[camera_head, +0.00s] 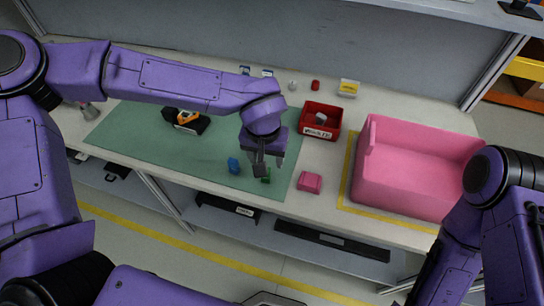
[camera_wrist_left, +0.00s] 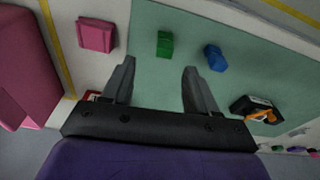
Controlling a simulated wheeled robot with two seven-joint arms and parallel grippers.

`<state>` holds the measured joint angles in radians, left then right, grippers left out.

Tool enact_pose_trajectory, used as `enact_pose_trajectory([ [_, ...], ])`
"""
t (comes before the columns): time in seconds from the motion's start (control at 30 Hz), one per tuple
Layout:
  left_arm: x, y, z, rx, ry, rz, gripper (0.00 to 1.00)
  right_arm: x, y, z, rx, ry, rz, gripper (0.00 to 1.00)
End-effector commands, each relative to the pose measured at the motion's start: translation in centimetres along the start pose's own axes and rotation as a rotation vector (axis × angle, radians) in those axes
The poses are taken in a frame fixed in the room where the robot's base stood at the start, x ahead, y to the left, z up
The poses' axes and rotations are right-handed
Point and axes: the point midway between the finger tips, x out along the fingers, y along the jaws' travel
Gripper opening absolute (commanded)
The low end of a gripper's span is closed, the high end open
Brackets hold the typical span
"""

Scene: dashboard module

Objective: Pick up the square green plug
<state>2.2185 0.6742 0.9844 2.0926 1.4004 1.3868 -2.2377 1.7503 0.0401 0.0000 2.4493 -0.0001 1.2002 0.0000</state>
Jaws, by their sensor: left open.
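The square green plug (camera_head: 266,176) sits on the green mat (camera_head: 140,143) near its front right part, partly hidden by my left gripper in the head view. In the left wrist view the green plug (camera_wrist_left: 165,44) stands beyond the fingertips, roughly between their lines. My left gripper (camera_head: 268,168) is open and empty, pointing down close to the plug; its two fingers (camera_wrist_left: 158,70) show apart in the wrist view. A blue plug (camera_head: 233,166) stands to the left of the green one; it also shows in the wrist view (camera_wrist_left: 214,57). My right gripper is not in view.
A pink block (camera_head: 310,182) lies right of the mat. A red bin (camera_head: 321,120) stands behind it, and a large pink crate (camera_head: 415,165) is at the right. A black and orange item (camera_head: 187,121) lies at the mat's back left.

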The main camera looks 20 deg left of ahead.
Motion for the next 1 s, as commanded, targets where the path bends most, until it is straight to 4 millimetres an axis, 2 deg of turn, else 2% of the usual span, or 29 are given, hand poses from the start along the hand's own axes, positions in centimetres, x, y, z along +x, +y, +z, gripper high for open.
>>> enact_pose_trajectory([
  [0.13, 1.0, 0.0, 0.0, 0.001, -0.002, -0.002, 0.58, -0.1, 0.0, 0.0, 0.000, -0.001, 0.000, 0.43],
  [0.3, 4.2, -0.1, 0.1, 0.001, -0.003, -0.002, 0.58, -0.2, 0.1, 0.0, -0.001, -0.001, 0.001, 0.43],
  [0.47, 6.0, -0.3, 0.0, 0.000, -0.002, -0.001, 0.58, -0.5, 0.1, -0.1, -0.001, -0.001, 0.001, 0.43],
  [0.7, 10.0, -0.9, 0.0, 0.000, -0.002, -0.001, 0.58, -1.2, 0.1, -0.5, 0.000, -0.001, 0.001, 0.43],
  [0.97, 10.6, -0.8, 0.0, 0.000, 0.001, 0.000, 0.58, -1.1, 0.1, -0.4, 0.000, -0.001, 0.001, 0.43],
  [1.0, 10.6, -0.8, 0.0, 0.000, 0.001, 0.000, 0.49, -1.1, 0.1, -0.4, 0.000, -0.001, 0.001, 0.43],
])
